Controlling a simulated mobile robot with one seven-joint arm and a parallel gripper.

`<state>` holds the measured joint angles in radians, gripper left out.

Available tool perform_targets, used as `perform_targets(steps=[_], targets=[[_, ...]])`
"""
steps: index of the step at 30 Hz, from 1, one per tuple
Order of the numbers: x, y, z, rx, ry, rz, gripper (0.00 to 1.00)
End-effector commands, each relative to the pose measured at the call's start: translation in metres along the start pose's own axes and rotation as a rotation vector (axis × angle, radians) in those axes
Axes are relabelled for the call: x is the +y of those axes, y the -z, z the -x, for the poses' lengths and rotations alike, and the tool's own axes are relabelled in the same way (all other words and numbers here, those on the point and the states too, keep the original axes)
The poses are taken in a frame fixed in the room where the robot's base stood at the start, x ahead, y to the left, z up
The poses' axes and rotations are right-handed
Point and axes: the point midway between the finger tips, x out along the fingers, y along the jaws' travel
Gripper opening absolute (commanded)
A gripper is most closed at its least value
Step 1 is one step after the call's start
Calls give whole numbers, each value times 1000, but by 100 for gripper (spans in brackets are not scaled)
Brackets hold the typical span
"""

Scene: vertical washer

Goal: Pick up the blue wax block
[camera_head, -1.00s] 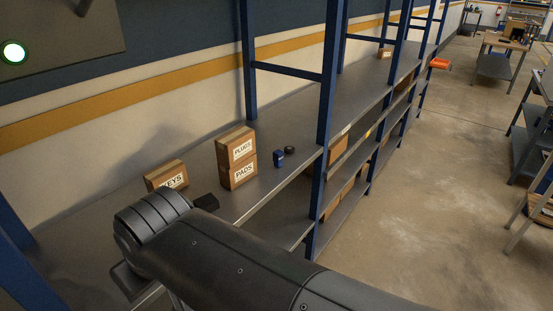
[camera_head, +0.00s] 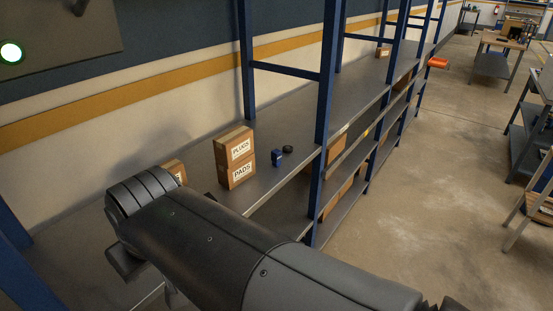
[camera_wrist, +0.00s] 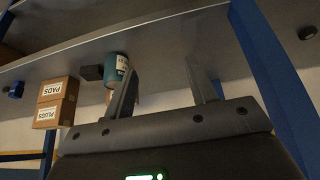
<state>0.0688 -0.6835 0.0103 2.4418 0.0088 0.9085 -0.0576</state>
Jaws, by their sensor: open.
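The blue wax block (camera_head: 277,157) is a small dark blue block standing on the grey shelf, right of the stacked boxes in the head view. A small blue block, likely the same one, shows at the left edge of the wrist view (camera_wrist: 16,89). My gripper (camera_wrist: 162,68) is open, with nothing seen between its fingers. It is well apart from the block, which lies far to the left of the fingers in the wrist view. In the head view my arm hides the gripper.
PLUGS (camera_head: 235,146) and PADS (camera_head: 237,172) boxes are stacked beside the block. A dark round puck (camera_head: 288,149) is close to it. A teal can (camera_wrist: 117,70) and black block (camera_wrist: 92,72) are near my left finger. A blue shelf post (camera_head: 325,100) stands right.

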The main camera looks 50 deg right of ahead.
Motion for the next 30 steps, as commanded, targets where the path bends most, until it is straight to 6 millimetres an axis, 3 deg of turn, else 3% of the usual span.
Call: perform_targets(steps=[8,15,22,30], targets=[[75,76,-11,-82,-75,-12,52],[170,121,-33,-148,-98,-21,52],[282,134,-58,-192,-91,-39,52],[404,115,-83,-191,-64,-70,52]])
